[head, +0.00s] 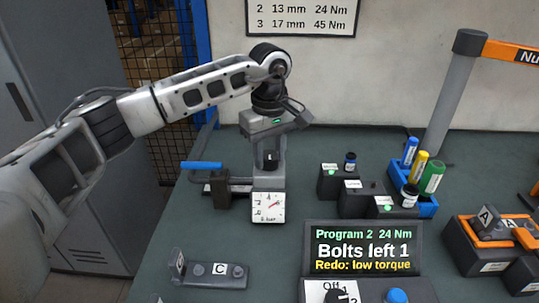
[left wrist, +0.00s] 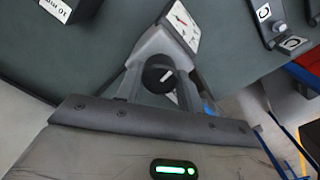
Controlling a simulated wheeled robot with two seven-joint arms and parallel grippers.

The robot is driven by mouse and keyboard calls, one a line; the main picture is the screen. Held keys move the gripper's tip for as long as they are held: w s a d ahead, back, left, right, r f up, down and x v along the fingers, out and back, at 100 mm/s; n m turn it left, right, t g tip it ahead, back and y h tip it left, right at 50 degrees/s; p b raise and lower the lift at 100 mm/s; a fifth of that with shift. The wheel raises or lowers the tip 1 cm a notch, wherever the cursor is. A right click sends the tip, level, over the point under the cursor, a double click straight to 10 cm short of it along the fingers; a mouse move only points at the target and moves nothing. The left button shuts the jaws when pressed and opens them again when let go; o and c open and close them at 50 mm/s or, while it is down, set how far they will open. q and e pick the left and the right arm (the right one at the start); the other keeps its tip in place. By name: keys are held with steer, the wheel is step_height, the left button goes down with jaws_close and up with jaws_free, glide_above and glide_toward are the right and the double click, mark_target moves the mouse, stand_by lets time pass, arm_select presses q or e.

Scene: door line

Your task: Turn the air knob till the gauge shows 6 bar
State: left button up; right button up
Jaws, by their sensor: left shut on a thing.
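The square white gauge (head: 268,207) stands at the front of the air unit on the bench. Its red needle points up and to the right; the scale figures are too small to read surely. The gauge also shows, tilted, in the left wrist view (left wrist: 183,24). The black air knob (left wrist: 159,75) has a white mark and sits behind the gauge. My left gripper (head: 270,160) comes down from above and is shut on the knob, with a finger on each side in the left wrist view. My right gripper is not in view.
A pipe with a blue lever (head: 201,165) lies left of the gauge. Black blocks (head: 364,198) stand to the right, near a blue tray (head: 427,209) of coloured markers. A display (head: 362,249) and a grey part marked C (head: 219,274) are in front.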

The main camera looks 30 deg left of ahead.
mark_target(269, 155)
arm_select(q)
steer(key=shift+m, duration=0.5)
steer(key=shift+r, duration=0.1)
steer(key=o, duration=1)
step_height(269, 155, up, 16)
steer(key=shift+f, duration=0.1)
steer(key=shift+s, duration=0.1)
